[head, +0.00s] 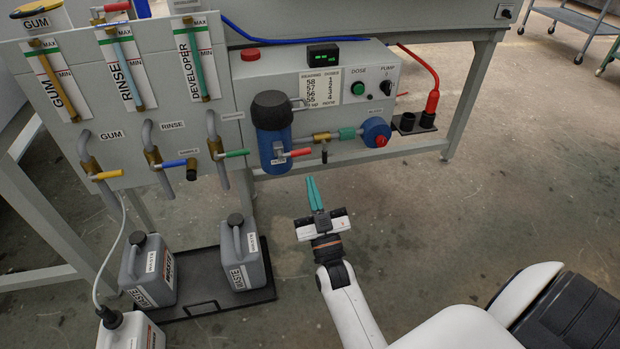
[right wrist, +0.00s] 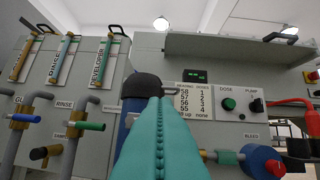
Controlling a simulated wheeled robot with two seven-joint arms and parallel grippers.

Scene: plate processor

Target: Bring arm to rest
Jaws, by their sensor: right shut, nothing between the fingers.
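My right gripper (head: 314,194) is in front of the plate processor's panel in the head view, below the blue filter housing (head: 273,150). Its teal fingers are together with nothing between them. In the right wrist view the shut fingers (right wrist: 162,140) point up toward the panel and cover part of the black-capped filter (right wrist: 141,86). The gripper appears apart from the panel. My left gripper is in neither view.
Valves with yellow, blue and green handles stick out at the left. A red-handled valve (head: 300,152) and a blue round fitting (head: 376,132) are near my gripper. Two grey waste jugs stand on a black tray (head: 207,309). Open floor lies to the right.

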